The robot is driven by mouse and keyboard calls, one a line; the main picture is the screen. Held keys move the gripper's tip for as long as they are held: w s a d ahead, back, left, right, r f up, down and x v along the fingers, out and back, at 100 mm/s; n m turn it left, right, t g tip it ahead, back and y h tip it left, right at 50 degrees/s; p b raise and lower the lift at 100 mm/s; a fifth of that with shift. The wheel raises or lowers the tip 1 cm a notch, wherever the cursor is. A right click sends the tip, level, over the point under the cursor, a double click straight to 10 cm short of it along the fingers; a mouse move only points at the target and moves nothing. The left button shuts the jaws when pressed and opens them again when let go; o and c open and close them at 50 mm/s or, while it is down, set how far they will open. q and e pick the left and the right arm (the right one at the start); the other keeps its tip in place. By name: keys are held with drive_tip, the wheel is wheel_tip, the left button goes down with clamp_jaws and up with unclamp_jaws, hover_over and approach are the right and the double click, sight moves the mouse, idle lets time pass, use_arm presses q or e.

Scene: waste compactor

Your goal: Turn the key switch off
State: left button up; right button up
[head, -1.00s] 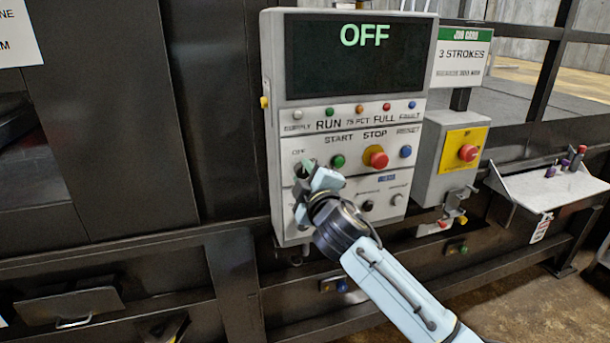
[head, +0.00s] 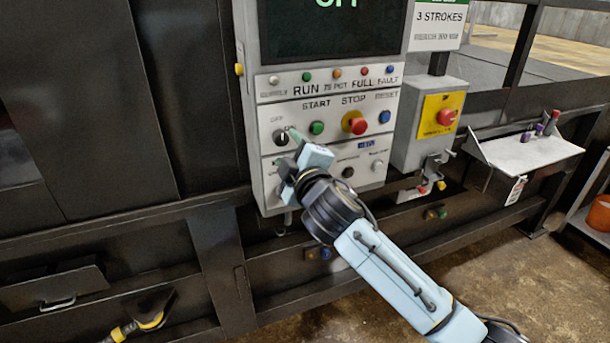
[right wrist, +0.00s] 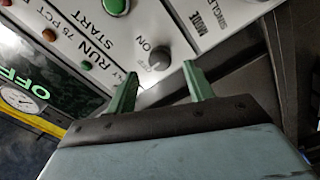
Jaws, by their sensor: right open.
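The key switch (head: 281,137) is a small dark round knob with a pale key piece, at the left of the control panel (head: 262,187), under the OFF mark. My right gripper (head: 291,149) is just beside it, its green fingertip at the knob's right edge. In the right wrist view the key switch (right wrist: 160,57) shows just beyond the two green fingers (right wrist: 161,73), beside the ON mark. The fingers are apart with nothing between them; contact with the knob cannot be made out. The display (head: 330,35) shows green text, which reads OFF in the right wrist view. My left gripper is not in view.
A green START button (head: 316,128), a red STOP button (head: 358,125) and a blue button (head: 384,117) stand right of the key switch. A red emergency button (head: 446,117) is on a box further right. A small shelf (head: 530,150) juts out at right.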

drive_tip(key=b+v, duration=0.1)
drive_tip(key=v, duration=0.8)
drive_tip(key=shift+f, duration=0.1)
